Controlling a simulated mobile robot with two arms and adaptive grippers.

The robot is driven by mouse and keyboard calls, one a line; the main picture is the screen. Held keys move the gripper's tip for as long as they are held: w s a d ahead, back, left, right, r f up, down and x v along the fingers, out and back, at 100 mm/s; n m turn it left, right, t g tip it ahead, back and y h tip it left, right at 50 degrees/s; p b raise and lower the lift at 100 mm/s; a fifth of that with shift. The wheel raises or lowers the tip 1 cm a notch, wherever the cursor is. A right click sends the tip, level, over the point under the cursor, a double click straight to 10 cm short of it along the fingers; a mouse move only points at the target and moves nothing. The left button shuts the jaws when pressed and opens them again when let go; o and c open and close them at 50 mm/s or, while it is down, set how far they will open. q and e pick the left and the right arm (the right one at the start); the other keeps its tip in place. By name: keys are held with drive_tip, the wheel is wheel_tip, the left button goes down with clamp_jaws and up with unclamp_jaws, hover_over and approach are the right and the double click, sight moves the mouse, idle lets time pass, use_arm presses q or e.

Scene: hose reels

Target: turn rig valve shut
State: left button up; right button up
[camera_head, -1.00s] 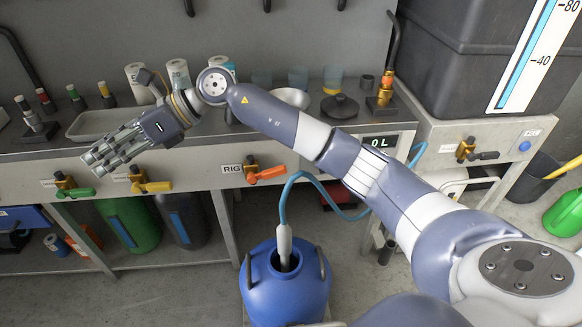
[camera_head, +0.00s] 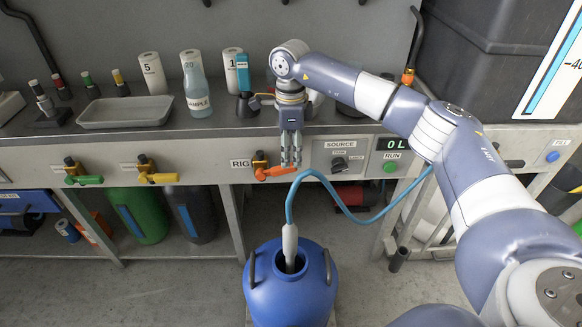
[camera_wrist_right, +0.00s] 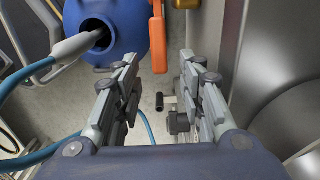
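The rig valve has an orange lever (camera_head: 274,172) on a brass body, beside the RIG label on the bench front. The lever lies roughly sideways, pointing right. My right gripper (camera_head: 290,163) points down at the lever's right end, its fingers partly covering it. In the right wrist view the gripper (camera_wrist_right: 159,65) is open, with a wide empty-looking gap. The orange lever (camera_wrist_right: 159,40) lies ahead, its near end lined up between the fingertips; I see no contact. My left gripper is not in view.
A blue hose (camera_head: 345,205) runs from the bench into a blue drum (camera_head: 290,285) below. Green (camera_head: 84,180) and yellow (camera_head: 158,178) valve levers are to the left. Right of the rig valve are a source knob (camera_head: 338,163) and a green RUN button (camera_head: 390,167). A sample bottle (camera_head: 196,88) stands on the bench.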

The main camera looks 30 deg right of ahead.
sight(291, 165)
wheel_tip(291, 165, down, 5)
drive_tip(key=shift+f+b, duration=0.1)
drive_tip(key=shift+b, duration=0.2)
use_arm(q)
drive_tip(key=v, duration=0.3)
use_arm(e)
clamp_jaws()
